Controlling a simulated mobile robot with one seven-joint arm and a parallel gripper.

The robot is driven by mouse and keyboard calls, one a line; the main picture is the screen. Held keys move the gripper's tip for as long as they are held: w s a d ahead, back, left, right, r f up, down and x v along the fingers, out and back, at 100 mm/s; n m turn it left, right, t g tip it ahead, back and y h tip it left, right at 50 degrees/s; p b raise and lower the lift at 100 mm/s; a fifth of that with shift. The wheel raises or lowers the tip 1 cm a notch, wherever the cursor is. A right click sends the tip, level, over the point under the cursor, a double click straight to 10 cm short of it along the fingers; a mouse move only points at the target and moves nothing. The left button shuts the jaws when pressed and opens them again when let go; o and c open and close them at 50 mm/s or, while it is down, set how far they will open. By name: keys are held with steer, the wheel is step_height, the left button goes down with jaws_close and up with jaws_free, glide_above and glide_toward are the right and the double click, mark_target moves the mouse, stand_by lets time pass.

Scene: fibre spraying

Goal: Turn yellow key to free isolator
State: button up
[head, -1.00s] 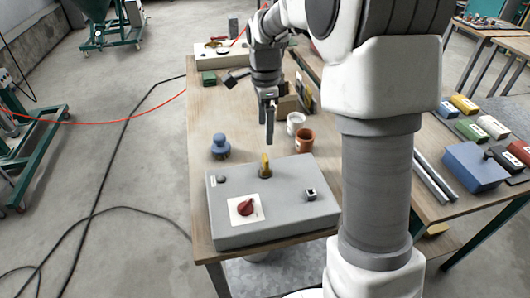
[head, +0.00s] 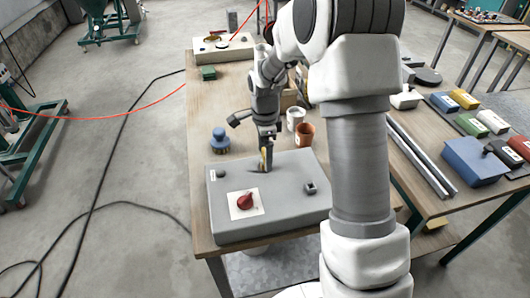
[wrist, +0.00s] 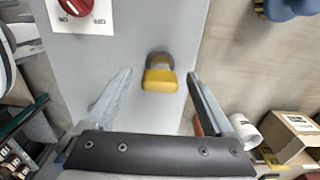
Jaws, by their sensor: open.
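The grey control box (head: 290,217) lies on the wooden table. My gripper (head: 266,160) is directly at the key from above. In the wrist view my gripper (wrist: 160,75) has its fingers open, one on each side of the key, with gaps to both.
A blue-topped brush (head: 220,141), a white cup (head: 295,118) and a terracotta pot (head: 305,133) stand behind the box. A black button (head: 221,173) and a small square switch (head: 310,188) are on the box. A second table with coloured boxes (head: 472,160) stands at right.

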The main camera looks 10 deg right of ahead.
steer(key=shift+c, duration=0.3)
jaws_close()
steer(key=m, duration=0.3)
steer(key=shift+m+b, duration=0.3)
steer(key=shift+m, duration=0.1)
steer(key=m+p, duration=0.1)
steer(key=m, duration=0.3)
steer(key=shift+r, duration=0.15)
steer(key=m, duration=0.2)
steer(key=shift+m+p, duration=0.3)
steer(key=shift+o, duration=0.3)
jaws_free()
